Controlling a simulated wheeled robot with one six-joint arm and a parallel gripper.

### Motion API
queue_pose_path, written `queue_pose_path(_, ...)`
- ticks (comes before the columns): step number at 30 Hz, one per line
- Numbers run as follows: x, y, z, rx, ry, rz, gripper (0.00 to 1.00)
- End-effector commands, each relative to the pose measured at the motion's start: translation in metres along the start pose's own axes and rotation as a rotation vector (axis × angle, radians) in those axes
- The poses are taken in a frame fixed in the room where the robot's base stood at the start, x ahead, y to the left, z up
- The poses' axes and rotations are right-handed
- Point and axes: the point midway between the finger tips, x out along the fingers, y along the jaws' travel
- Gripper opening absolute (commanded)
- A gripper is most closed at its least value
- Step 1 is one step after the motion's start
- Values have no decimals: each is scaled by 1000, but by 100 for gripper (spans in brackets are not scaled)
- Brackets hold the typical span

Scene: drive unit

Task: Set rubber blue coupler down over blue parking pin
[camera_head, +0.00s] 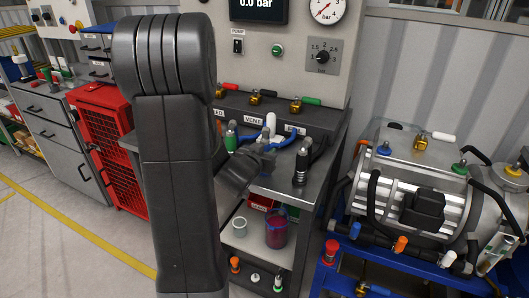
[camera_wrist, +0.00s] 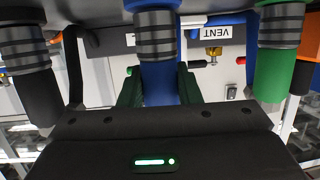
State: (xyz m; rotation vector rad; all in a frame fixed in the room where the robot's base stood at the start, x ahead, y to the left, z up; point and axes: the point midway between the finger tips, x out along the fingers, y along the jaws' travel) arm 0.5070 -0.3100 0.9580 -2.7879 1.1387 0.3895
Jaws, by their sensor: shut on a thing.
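In the wrist view, the blue coupler (camera_wrist: 160,82) stands between the two fingers of my gripper (camera_wrist: 159,88). The fingers are shut on its blue body, and its grey ribbed collar shows at the top of the picture. In the head view, my gripper (camera_head: 262,155) is low over the bench top, partly behind my arm. Some blue shows beside it there, but I cannot separate the coupler clearly. I cannot make out the blue parking pin in either view, so whether the coupler sits around it or is apart from it cannot be told.
A black coupler (camera_wrist: 28,70) and a green coupler (camera_wrist: 275,68) flank the held one closely. In the head view, the black one (camera_head: 301,165) stands right and the green one (camera_head: 231,135) left. The drive unit (camera_head: 430,190) is right, on a blue frame. A red cabinet (camera_head: 112,150) stands left.

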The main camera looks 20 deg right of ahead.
Motion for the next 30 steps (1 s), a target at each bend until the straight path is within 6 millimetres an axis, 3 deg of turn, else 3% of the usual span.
queue_pose_path(6,0,0,0,0,2,0,0)
queue_pose_path(7,0,0,0,0,2,0,32)
queue_pose_path(11,0,0,0,0,1,0,56)
queue_pose_path(23,-7,0,0,0,1,-1,56)
queue_pose_path(30,-47,-1,0,1,2,-2,56)
